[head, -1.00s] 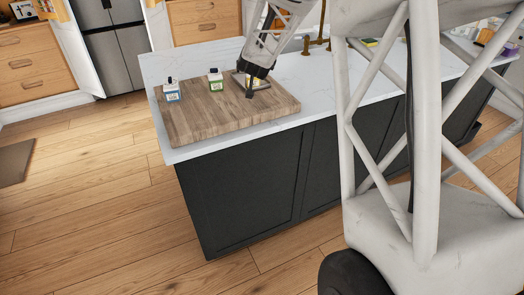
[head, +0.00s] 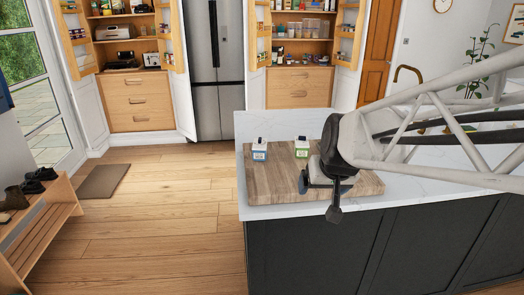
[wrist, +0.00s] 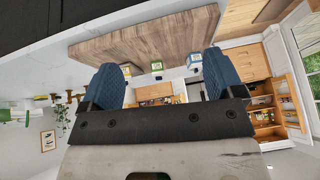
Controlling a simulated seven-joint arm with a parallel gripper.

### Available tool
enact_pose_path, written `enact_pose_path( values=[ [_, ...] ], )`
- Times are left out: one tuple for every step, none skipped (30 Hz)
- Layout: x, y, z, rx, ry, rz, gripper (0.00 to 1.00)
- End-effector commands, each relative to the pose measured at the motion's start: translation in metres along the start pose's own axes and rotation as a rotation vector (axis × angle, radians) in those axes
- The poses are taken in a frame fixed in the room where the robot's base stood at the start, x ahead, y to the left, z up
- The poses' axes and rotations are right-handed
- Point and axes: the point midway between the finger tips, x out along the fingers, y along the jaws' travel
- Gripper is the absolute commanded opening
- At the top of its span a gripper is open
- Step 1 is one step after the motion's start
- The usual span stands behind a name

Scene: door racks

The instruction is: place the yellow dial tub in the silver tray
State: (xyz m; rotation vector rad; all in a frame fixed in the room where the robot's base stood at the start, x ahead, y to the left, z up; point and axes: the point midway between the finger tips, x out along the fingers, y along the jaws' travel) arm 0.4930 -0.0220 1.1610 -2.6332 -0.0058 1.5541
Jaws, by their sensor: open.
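My gripper (head: 318,198) is open in front of the wooden board's near edge in the head view. In the wrist view its two blue fingers stand wide apart with nothing held between them. A small container with a yellowish patch (wrist: 126,70) shows beside the left finger, which partly covers it; it may be the yellow dial tub. I cannot make out the silver tray now; my gripper and arm cover the board's right part in the head view.
The wooden board (head: 272,184) lies on the white island counter. A blue-labelled tub (head: 259,151) and a green-labelled tub (head: 301,147) stand on its back left part. Open cupboards with door racks (head: 172,40) stand behind.

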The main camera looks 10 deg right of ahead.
Motion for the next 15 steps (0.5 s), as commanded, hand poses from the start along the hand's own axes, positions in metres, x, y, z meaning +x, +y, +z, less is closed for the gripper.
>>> enact_pose_path(
  values=[
    [-0.011, -0.004, 0.021, -0.008, -0.029, 0.001, 0.87],
    [-0.016, -0.006, 0.033, -0.014, -0.049, 0.003, 0.87],
    [-0.023, -0.008, 0.048, -0.018, -0.075, 0.007, 0.87],
    [-0.027, -0.009, 0.060, -0.022, -0.095, 0.010, 0.87],
    [-0.032, -0.010, 0.071, -0.027, -0.113, 0.014, 0.87],
    [-0.038, -0.011, 0.086, -0.029, -0.137, 0.019, 0.87],
    [-0.042, -0.011, 0.097, -0.033, -0.155, 0.025, 0.87],
    [-0.045, -0.011, 0.107, -0.035, -0.172, 0.029, 0.87],
    [-0.050, -0.012, 0.119, -0.037, -0.192, 0.036, 0.87],
    [-0.053, -0.012, 0.128, -0.040, -0.204, 0.041, 0.87],
    [-0.055, -0.011, 0.135, -0.042, -0.218, 0.045, 0.87],
    [-0.058, -0.011, 0.144, -0.044, -0.232, 0.050, 0.87],
    [-0.059, -0.011, 0.150, -0.044, -0.241, 0.054, 0.87],
    [-0.061, -0.011, 0.154, -0.045, -0.248, 0.058, 0.87],
    [-0.063, -0.010, 0.159, -0.046, -0.257, 0.062, 0.87]
  ],
)
